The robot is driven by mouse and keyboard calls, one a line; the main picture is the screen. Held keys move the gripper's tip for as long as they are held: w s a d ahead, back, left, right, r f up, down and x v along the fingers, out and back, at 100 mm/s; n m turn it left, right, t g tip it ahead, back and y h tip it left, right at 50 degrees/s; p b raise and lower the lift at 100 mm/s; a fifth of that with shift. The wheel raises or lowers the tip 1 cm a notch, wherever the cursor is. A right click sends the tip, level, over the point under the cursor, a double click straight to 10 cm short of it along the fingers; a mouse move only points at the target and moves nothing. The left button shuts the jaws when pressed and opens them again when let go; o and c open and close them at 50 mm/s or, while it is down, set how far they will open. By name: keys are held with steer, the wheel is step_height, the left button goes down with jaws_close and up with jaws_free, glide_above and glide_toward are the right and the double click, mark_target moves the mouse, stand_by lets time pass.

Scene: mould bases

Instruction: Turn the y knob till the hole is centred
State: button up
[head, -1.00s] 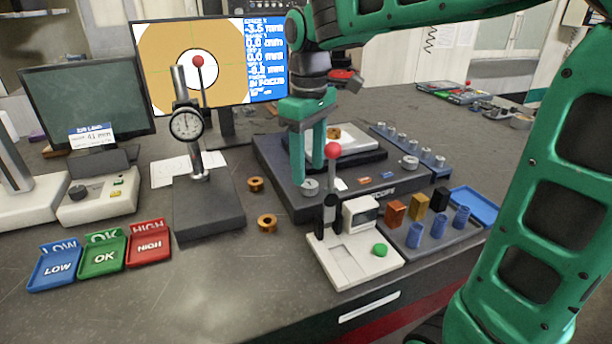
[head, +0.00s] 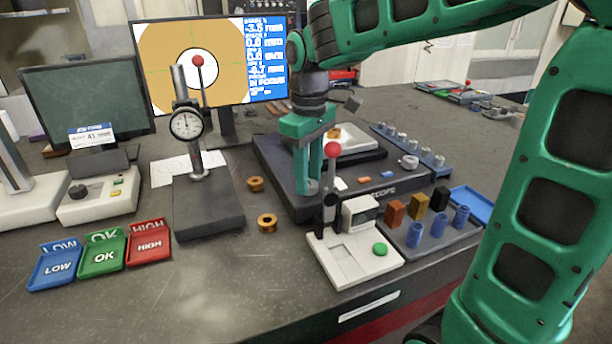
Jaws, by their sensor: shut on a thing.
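The monitor (head: 165,50) shows a white round hole (head: 186,73) in a tan field with thin cross lines. A dial gauge stand covers part of the hole, so I cannot tell exactly how it is centred. Small white readouts stand on blue at the right, partly blurred; the lowest lines seem to read in focus. My green gripper (head: 307,188) points down at the front left of the dark scope base (head: 350,199), shut on a knob there. The fingers hide most of this knob, and its label is not legible. A second grey knob (head: 408,162) sits at the base's front right.
The dial gauge (head: 187,123) stands left of the scope. A white device (head: 352,258) with a red-ball lever (head: 332,149) stands just in front of my gripper. Blue, green and red trays (head: 102,257) lie at left. Two bronze rings (head: 267,222) lie between.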

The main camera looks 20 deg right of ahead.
steer(key=shift+m, duration=1)
steer(key=o, duration=1.1)
steer(key=shift+c, duration=0.2)
step_height(320, 180, up, 11)
steer(key=shift+w+f, duration=0.1)
steer(key=shift+f, duration=0.05)
